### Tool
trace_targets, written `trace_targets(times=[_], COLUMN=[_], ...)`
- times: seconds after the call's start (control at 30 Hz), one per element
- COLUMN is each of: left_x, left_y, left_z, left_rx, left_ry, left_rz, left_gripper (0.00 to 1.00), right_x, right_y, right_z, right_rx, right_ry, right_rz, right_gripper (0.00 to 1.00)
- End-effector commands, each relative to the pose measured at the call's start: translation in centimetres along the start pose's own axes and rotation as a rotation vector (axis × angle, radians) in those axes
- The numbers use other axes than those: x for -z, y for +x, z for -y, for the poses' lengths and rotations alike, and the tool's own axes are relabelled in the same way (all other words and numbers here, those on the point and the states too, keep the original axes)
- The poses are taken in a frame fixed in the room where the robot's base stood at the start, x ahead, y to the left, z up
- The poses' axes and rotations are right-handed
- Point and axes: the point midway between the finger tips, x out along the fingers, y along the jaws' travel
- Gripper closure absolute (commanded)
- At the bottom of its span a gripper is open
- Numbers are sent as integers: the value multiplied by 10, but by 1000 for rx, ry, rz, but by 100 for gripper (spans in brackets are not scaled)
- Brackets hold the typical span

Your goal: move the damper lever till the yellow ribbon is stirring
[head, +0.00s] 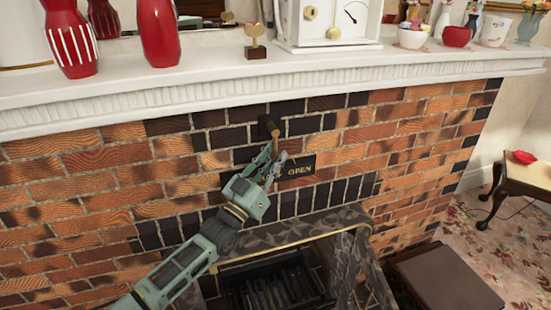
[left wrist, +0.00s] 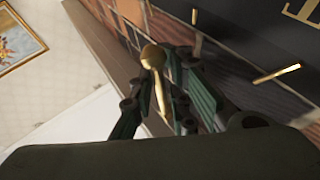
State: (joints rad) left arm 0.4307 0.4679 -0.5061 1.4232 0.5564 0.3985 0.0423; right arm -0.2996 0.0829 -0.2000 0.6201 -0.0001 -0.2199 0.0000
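The damper lever (head: 275,132), a brass-coloured handle on a black mount, sticks out of the brick above an "OPEN" plate (head: 298,169). My left gripper (head: 275,154) is at the lever's lower end. In the left wrist view the lever's round knob and tapering shaft (left wrist: 153,58) lie between the spread fingers of the left gripper (left wrist: 158,88). I cannot tell whether either finger touches it. The gripper hides the left part of the plate. I cannot make out a yellow ribbon for sure. My right gripper is not in view.
The dark firebox (head: 270,287) is below. A stool (head: 515,177) stands at the right.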

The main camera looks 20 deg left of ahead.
Motion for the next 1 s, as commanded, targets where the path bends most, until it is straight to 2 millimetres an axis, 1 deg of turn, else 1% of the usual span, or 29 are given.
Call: trace_targets(times=[0.03,0.1,0.37,0.47,0.57,0.67,0.8,0.9,1.0], left_x=[1,1,2,2,0,0,0,0,0], left_y=[0,1,1,-3,-16,-36,-67,-87,-103], left_z=[0,0,0,0,0,0,0,0,0], left_rx=[0,0,0,0,0,1,1,1,0], left_ry=[0,0,-1,-1,-2,-1,-1,-1,-1], left_rz=[-1,-2,-3,-2,0,1,2,2,1], left_gripper=[78,72,72,72,72,72,72,72,72], right_x=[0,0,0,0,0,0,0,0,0], right_y=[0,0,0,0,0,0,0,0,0], right_z=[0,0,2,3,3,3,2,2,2], right_rx=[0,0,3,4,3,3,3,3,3], right_ry=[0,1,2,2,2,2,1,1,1], right_rz=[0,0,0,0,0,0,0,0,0], right_gripper=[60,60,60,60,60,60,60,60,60])
